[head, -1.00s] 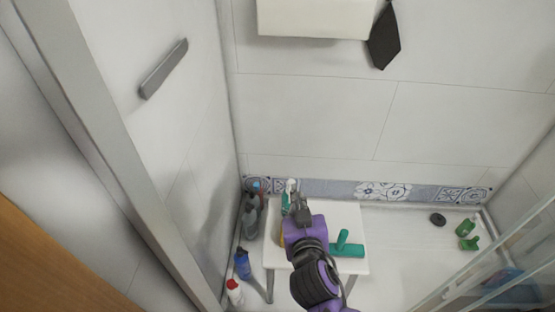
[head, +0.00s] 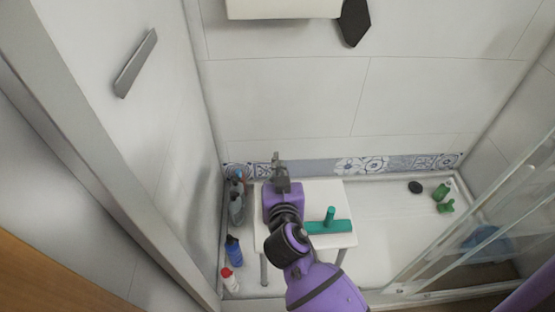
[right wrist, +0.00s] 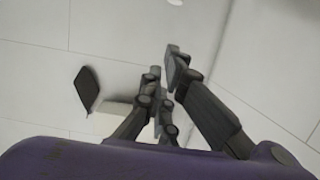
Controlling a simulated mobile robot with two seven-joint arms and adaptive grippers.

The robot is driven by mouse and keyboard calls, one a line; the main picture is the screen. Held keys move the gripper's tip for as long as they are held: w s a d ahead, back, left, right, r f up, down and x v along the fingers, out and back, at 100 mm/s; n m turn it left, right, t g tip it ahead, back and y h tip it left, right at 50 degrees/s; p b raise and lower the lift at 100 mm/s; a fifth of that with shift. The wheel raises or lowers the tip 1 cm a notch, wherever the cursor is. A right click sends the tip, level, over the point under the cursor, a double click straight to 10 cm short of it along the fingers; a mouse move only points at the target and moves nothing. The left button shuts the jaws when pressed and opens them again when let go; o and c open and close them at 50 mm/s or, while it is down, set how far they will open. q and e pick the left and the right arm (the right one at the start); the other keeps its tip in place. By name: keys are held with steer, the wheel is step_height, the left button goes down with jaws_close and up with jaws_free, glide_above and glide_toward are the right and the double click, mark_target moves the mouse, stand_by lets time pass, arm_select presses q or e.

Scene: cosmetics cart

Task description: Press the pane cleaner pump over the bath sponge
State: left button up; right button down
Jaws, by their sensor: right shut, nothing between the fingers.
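My right gripper (head: 276,160) is shut and empty, raised above the back of the white stool (head: 328,193) and pointing towards the back wall. Neither the pane cleaner bottle nor the bath sponge can be made out now; my right gripper and purple arm cover the left part of the stool top. My left gripper is not in view.
A green squeegee-like tool (head: 328,227) lies on the stool. Grey bottles (head: 237,208), a blue bottle (head: 234,250) and a white-and-red bottle (head: 229,281) stand left of it. Green items (head: 441,191) and a dark round object (head: 415,187) are at the right. Glass panels (head: 470,225) bound the right side.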

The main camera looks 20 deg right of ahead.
steer(key=x, duration=0.8)
steer(key=shift+w+d+f, duration=0.1)
steer(key=shift+w+f, duration=0.05)
steer(key=shift+w, duration=0.2)
step_height(320, 180, down, 3)
steer(key=shift+s+r, duration=0.1)
steer(key=shift+s, duration=0.05)
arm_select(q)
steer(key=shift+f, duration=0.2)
arm_select(e)
steer(key=shift+f, duration=0.5)
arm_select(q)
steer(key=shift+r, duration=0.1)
arm_select(e)
steer(key=shift+f, duration=0.1)
